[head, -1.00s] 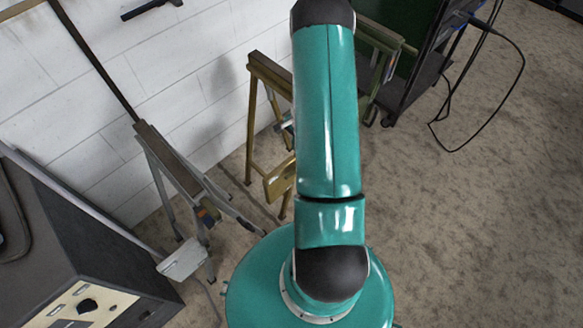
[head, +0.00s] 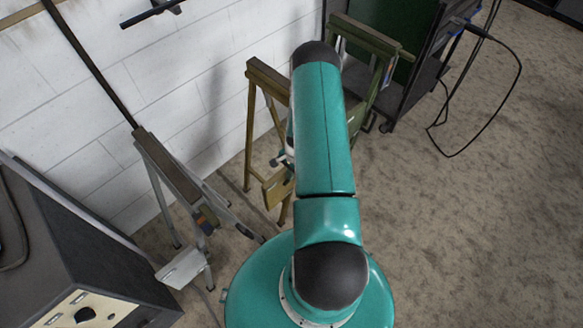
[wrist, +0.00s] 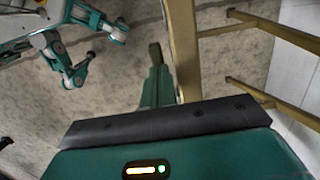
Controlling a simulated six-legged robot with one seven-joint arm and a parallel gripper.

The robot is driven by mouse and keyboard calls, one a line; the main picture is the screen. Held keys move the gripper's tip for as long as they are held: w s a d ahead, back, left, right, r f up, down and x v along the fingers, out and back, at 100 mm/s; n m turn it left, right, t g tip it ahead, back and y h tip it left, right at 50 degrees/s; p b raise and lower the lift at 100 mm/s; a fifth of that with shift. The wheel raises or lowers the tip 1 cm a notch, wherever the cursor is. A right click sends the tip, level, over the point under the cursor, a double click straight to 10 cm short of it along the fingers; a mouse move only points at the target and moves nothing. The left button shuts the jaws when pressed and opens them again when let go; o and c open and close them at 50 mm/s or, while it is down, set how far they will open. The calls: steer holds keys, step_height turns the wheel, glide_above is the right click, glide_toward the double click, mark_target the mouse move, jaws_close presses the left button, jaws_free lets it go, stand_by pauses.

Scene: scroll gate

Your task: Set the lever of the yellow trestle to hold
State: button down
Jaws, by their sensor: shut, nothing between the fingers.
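The yellow trestle (head: 251,125) stands against the white wall in the head view, left of my arm, which hides part of its right side. A flat yellow plate (head: 277,188) sits low on it. In the wrist view its yellow legs and bars (wrist: 184,50) run up the middle and right. My gripper (wrist: 155,52) shows there with its fingers together and empty, just left of the nearest yellow leg; whether they touch it I cannot tell. In the head view the gripper is hidden behind my arm. I cannot make out the trestle's lever in either view.
A grey trestle (head: 172,168) stands left of the yellow one, and a green trestle (head: 378,45) stands behind right. A dark cabinet (head: 70,245) fills the lower left. A black cart (head: 415,80) with a looped cable (head: 490,125) is at the upper right.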

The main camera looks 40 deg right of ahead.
steer(key=shift+a+f, duration=0.15)
steer(key=shift+f, duration=0.15)
stand_by(0.4)
